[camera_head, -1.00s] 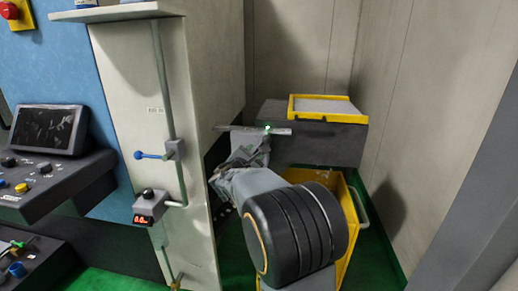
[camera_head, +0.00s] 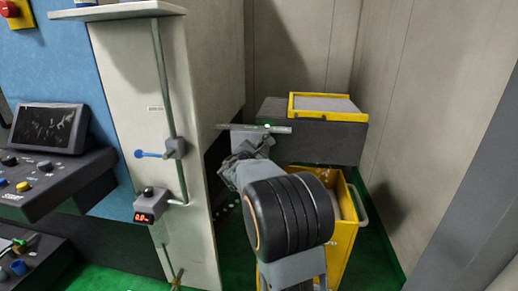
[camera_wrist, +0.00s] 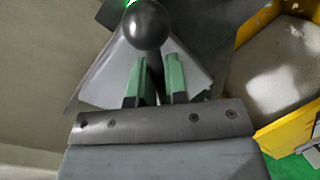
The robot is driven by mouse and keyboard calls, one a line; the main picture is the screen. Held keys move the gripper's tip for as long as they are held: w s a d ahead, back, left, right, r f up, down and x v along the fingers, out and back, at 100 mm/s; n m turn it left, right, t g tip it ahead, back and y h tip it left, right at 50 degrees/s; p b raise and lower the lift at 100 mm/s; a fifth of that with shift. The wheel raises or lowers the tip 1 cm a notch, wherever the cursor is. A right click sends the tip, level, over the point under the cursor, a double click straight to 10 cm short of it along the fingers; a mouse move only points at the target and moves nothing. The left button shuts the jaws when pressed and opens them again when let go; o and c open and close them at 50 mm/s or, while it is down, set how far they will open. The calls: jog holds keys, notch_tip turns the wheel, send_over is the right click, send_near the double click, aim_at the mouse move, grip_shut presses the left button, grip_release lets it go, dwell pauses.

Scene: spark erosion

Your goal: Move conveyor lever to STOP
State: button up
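A dark round knob (camera_wrist: 147,25), which looks like the end of the conveyor lever, is at the top of the wrist view. In the head view my gripper (camera_head: 252,143) is just below a thin grey panel (camera_head: 240,128) with a small green light (camera_head: 267,126). The knob is not distinguishable there.
A dark conveyor housing with a yellow-rimmed top (camera_head: 318,96) stands behind the panel. A yellow bin (camera_head: 343,235) is below it. A pale cabinet wall (camera_head: 218,75) is close on the left, with a blue-knobbed lever (camera_head: 147,154) on its front. A grey wall stands right.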

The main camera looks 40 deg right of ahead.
grip_shut()
